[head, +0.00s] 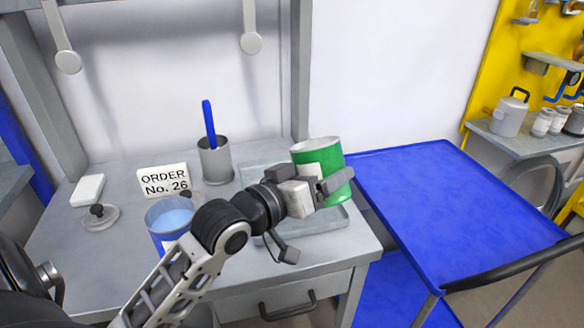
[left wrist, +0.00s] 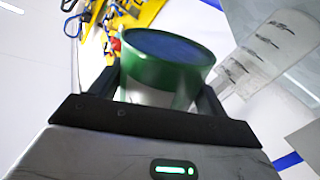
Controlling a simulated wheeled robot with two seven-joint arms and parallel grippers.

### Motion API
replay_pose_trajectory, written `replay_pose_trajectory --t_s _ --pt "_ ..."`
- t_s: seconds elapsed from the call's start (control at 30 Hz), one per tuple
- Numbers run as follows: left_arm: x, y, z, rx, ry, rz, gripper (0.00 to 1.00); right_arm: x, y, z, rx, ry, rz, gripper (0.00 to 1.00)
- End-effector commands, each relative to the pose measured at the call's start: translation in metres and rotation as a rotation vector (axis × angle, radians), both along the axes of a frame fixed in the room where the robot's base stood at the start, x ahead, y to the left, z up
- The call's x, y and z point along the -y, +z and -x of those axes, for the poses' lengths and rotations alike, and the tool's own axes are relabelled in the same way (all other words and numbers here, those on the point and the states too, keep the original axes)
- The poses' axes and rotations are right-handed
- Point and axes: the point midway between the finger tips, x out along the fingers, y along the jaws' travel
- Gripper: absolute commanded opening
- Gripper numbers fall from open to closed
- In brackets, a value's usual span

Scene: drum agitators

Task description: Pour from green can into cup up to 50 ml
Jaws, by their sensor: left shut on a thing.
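The green can (head: 338,158), with a pale label, is at the right end of the bench. My left gripper (head: 318,186) is shut on its side. In the left wrist view the green can (left wrist: 146,68) sits between the two dark fingers, and dark blue shows inside its rim. I cannot tell whether its base touches the tray under it. A grey metal cup (head: 216,164) with a blue stick in it stands at the back of the bench. My right gripper is not in view.
A blue can (head: 157,232) with a light-blue top stands behind my left arm. A shallow tray (head: 335,218) lies under the green can. An "ORDER No. 26" sign (head: 164,180), a white block (head: 87,190) and a knobbed disc (head: 100,218) are left. A blue cart (head: 440,215) adjoins the bench.

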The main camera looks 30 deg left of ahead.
Motion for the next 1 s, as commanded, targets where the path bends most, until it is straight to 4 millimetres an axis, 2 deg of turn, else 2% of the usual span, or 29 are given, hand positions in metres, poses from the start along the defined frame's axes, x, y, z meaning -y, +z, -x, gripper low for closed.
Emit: replay_pose_trajectory --t_s 1.0 --pt "-0.0044 0.0106 -0.0018 -0.018 0.0 0.057 0.39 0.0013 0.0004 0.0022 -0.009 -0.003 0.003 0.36"
